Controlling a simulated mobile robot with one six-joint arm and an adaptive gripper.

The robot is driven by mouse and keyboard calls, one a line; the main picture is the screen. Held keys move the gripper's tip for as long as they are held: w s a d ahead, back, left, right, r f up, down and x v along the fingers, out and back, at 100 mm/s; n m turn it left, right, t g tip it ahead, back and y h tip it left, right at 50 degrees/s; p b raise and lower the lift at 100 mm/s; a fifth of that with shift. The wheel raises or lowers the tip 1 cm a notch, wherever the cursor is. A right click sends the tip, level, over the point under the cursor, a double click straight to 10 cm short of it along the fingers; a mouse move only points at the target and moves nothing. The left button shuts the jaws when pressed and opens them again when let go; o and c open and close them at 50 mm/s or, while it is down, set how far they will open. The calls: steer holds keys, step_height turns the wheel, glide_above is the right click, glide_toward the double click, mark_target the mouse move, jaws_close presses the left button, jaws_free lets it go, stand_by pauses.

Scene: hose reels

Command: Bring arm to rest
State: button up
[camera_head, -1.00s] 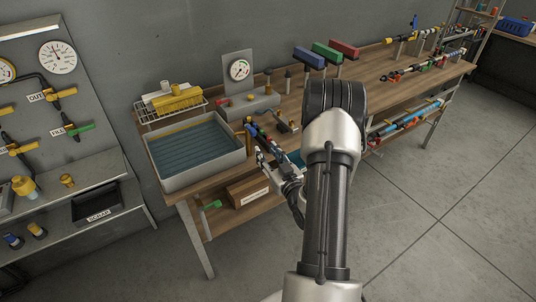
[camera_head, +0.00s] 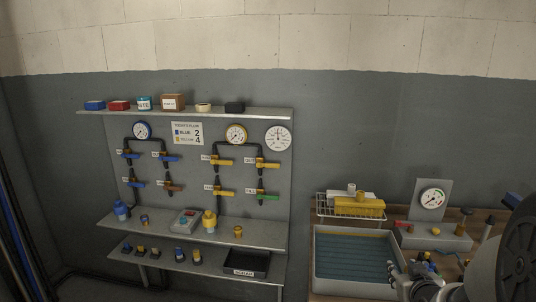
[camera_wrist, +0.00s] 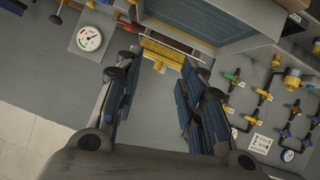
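My gripper (camera_wrist: 157,72) shows in the wrist view with its two blue-padded fingers spread apart and nothing between them. Past the fingers, the wrist view shows the yellow block in its rack (camera_wrist: 162,52), the grey tray (camera_wrist: 215,30) and the wall panel's valves (camera_wrist: 262,95). In the head view, my arm is at the lower right corner, and part of my gripper (camera_head: 425,290) shows beside the water tray, cut off by the frame's bottom edge.
The grey tray (camera_head: 318,262) of water stands on the wooden bench. Behind it are a wire rack with a yellow block (camera_head: 360,208) and a gauge stand (camera_head: 432,198). Left is a valve panel (camera_head: 200,185) with gauges, shelves of fittings and a black scrap tray (camera_head: 246,263).

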steer(key=s+a+r+g+y, duration=0.2)
steer(key=s+a+r+g, duration=0.1)
steer(key=s+a, duration=0.9)
steer(key=s+a+r+n+g+y, duration=0.1)
steer(key=s+a+r+g, duration=0.3)
steer(key=s+a, duration=0.8)
steer(key=s+y, duration=0.1)
steer(key=s, duration=0.1)
steer(key=shift+s, duration=0.3)
